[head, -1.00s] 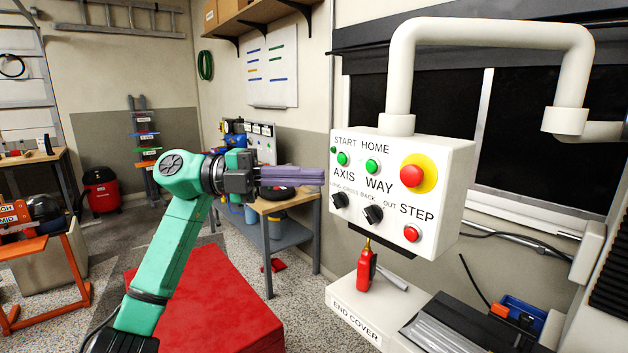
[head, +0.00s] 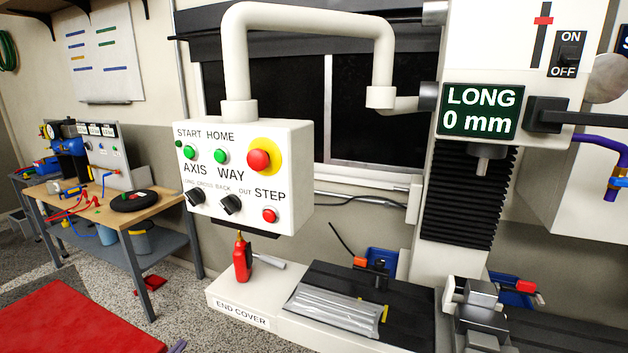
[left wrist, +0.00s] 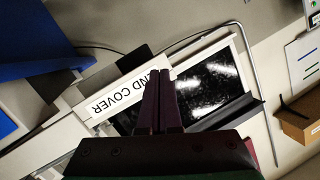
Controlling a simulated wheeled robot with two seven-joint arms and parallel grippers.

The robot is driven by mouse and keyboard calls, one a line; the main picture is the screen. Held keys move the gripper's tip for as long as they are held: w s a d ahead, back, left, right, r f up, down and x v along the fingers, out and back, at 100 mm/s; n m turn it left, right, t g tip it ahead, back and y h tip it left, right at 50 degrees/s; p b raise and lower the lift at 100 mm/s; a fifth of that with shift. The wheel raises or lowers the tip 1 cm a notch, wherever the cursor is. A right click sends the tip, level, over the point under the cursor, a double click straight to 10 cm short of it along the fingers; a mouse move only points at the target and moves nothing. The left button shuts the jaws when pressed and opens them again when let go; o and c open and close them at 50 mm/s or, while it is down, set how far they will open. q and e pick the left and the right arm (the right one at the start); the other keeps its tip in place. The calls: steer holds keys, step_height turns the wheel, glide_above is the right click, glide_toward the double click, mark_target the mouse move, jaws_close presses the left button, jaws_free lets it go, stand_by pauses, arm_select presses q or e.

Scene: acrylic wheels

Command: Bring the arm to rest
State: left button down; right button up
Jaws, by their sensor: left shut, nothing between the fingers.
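My left gripper (left wrist: 161,76) is shut and empty. Its two dark purple fingers lie side by side in the left wrist view, in front of the end cover and machine bed. In the head view only a small purple tip (head: 177,347) shows at the bottom edge, low and apart from the control box; the rest of the left arm is out of frame. The white control box (head: 245,175) hangs from a bent pipe, with green and red buttons and two black knobs. My right gripper is not in view.
The white end cover (head: 240,314) bears a red bottle (head: 242,262). The machine's display (head: 480,111) reads LONG 0 mm. A red block (head: 75,320) fills the lower left. A workbench (head: 90,212) stands at the left, with speckled floor before it.

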arm_select(q)
steer(key=s+d+f+n+g+y, duration=0.15)
steer(key=s+f+g, duration=0.25)
steer(key=s+f, duration=0.8)
steer(key=s+d+f+n+g+y, duration=0.15)
steer(key=s+f+g, duration=0.25)
steer(key=s+f, duration=0.7)
steer(key=s+d+f+g, duration=0.2)
steer(key=s+f, duration=0.2)
steer(key=s, duration=0.3)
steer(key=s+d+f+g, duration=0.2)
steer(key=s+f, duration=0.2)
steer(key=s, duration=0.4)
steer(key=s+d+f+n+g, duration=0.1)
steer(key=s+f, duration=0.3)
steer(key=s, duration=0.4)
steer(key=shift+s+d+g+h, duration=0.2)
steer(key=shift+d+g+h, duration=0.2)
steer(key=shift+d+g, duration=0.4)
steer(key=shift+w, duration=0.1)
